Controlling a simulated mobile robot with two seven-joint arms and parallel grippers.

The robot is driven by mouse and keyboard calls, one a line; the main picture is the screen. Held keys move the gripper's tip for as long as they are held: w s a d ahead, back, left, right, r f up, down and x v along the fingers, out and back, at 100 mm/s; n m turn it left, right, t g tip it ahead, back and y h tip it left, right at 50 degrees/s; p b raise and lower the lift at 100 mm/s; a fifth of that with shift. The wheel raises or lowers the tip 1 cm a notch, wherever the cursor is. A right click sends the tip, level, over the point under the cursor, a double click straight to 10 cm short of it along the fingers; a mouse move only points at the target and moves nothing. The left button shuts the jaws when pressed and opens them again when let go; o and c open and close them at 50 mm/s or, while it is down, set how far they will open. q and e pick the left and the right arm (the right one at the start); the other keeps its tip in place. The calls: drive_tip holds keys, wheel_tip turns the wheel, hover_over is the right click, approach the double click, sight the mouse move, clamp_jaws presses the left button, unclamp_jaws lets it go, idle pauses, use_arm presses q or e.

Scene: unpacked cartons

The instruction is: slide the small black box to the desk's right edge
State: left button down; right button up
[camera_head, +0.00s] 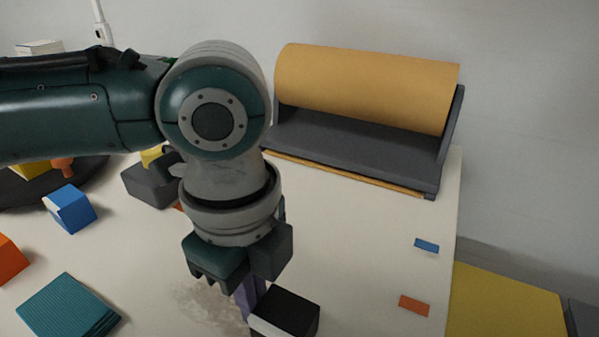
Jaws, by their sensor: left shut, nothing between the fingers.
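The small black box (288,310) has a dark top and a pale front side. It sits on the white desk (365,260) at the bottom of the view, well left of the desk's right edge. My left gripper (245,292) points down just left of and behind the box, its fingers shut and empty. A narrow purple piece shows below the gripper body, beside the box; I cannot tell what it belongs to, or whether anything touches the box. My right gripper is not in view.
A roll of brown paper (365,85) in a dark holder stands at the back. Blue (427,245) and orange (414,305) flat pieces lie near the right edge. A teal stack (68,307), a blue box (69,209) and a dark grey block (151,184) are left. Desk right of the box is mostly clear.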

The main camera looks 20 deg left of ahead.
use_arm(q)
drive_tip(key=d, duration=0.2)
drive_tip(key=d+p, duration=0.1)
drive_tip(key=d, duration=0.2)
drive_tip(key=d+p, duration=0.1)
drive_tip(key=d, duration=0.2)
drive_tip(key=shift+s+d, duration=0.1)
drive_tip(key=shift+s, duration=0.25)
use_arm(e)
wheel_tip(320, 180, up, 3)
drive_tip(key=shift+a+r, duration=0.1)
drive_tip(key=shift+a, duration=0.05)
